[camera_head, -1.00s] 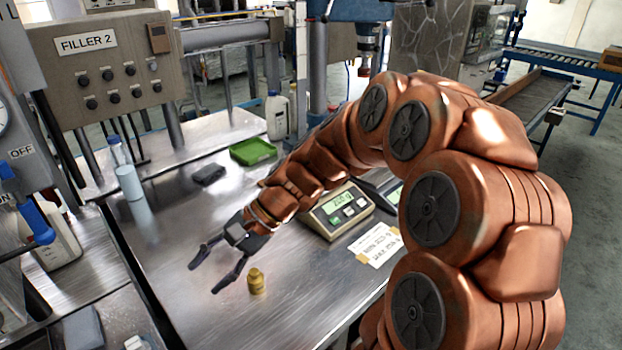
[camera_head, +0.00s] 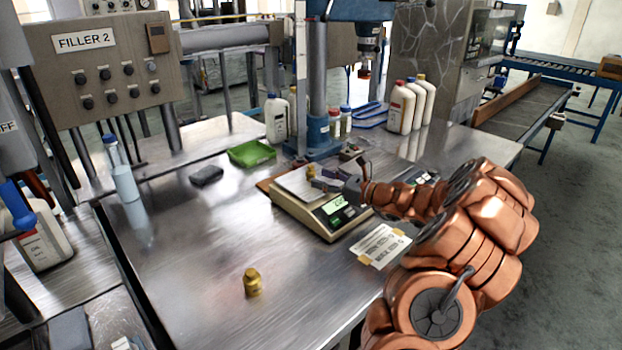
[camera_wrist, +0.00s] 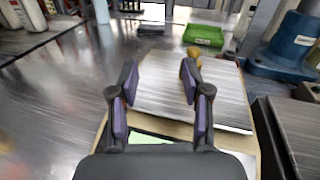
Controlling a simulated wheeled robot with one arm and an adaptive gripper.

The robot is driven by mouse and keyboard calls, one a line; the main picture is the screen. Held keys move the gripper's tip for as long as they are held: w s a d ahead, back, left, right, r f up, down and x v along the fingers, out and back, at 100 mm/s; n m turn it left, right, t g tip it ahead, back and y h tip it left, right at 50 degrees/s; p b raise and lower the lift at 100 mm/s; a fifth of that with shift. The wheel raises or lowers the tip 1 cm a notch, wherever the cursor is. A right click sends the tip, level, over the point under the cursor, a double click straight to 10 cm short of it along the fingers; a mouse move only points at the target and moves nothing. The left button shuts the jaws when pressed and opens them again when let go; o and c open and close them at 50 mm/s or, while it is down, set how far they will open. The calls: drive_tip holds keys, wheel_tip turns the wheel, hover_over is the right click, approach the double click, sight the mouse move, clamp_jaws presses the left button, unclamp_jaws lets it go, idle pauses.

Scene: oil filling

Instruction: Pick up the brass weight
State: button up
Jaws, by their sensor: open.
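A brass weight (camera_head: 252,283) stands upright on the bare metal table, near the front. A second small brass piece (camera_head: 311,171) is at the far side of the scale (camera_head: 325,217), on its plate. My gripper (camera_head: 320,176) is over the scale, close to that piece and well away from the front weight. In the wrist view my gripper (camera_wrist: 160,76) is open and empty above the scale plate (camera_wrist: 215,100). The small brass piece (camera_wrist: 194,53) shows just beyond the right fingertip, partly hidden by it. I cannot tell whether they touch.
A green tray (camera_head: 251,153) and a dark block (camera_head: 206,175) lie behind. White bottles (camera_head: 401,108) stand at the back right, near a blue press base (camera_head: 313,142). A taped note (camera_head: 380,244) lies right of the scale. The table's middle is clear.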

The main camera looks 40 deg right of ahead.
sight(313, 169)
drive_tip(key=shift+m+t+h, duration=0.4)
drive_tip(key=shift+m+h, duration=0.3)
drive_tip(key=shift+m, duration=0.2)
drive_tip(key=d, duration=0.1)
drive_tip(key=d+f, duration=0.1)
drive_tip(key=d, duration=0.2)
drive_tip(key=shift+s+f, duration=0.2)
drive_tip(key=shift+s, duration=0.15)
drive_tip(key=shift+w+d+f, duration=0.1)
drive_tip(key=shift+d, duration=0.1)
drive_tip(key=shift+r+p+x, duration=0.15)
drive_tip(key=shift+p+x, duration=0.1)
drive_tip(key=shift+x, duration=1.6)
drive_tip(key=shift+r+p+x, duration=0.15)
drive_tip(key=shift+p+x, duration=0.1)
drive_tip(key=shift+x, duration=1.65)
clamp_jaws()
